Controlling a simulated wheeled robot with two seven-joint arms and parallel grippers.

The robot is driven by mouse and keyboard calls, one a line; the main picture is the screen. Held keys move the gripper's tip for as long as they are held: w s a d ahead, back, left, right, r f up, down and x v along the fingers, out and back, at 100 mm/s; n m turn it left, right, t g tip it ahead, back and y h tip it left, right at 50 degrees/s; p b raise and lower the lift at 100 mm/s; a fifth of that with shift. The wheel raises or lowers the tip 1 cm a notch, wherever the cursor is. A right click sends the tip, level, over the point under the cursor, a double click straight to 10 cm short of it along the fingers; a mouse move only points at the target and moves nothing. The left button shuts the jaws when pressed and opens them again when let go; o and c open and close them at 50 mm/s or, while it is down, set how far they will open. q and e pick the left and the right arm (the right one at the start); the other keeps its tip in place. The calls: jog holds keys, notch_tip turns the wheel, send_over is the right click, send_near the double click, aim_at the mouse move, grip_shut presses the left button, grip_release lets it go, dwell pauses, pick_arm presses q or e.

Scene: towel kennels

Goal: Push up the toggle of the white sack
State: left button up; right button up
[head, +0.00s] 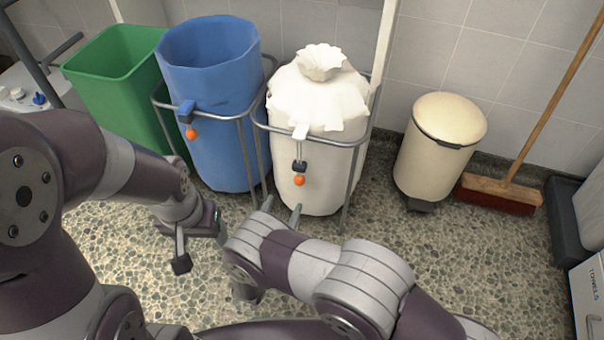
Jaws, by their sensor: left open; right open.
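The white sack (318,100) hangs in a grey tubular frame, its top gathered into a ruffled neck. A white tab hangs on its front, with a black toggle (299,166) on a short cord below it and an orange ball (299,180) under the toggle. My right gripper (281,209) is open and empty, its two fingertips pointing up near the lower left of the white sack, below the toggle and apart from it. My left gripper (195,248) is open and empty, lower left over the floor; its fingers are only partly visible.
A blue sack (215,70) with its own toggle (186,110) and orange ball stands left of the white one, beside a green bin (115,80). A cream pedal bin (438,150), a broom (500,190) and a towel box (592,290) are at right. The speckled floor there is partly clear.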

aim_at(298, 170)
jog(key=b+x, duration=0.5)
jog(key=x, duration=0.6)
jog(key=shift+w+d+r, duration=0.1)
jog(key=shift+w, duration=0.15)
jog(key=shift+w+d+r+b, duration=0.2)
jog(key=shift+w+b, duration=0.1)
jog(key=shift+w, duration=0.3)
grip_shut()
notch_tip(298, 170, up, 8)
jog(key=p, duration=0.7)
jog(key=shift+r, duration=0.2)
grip_release()
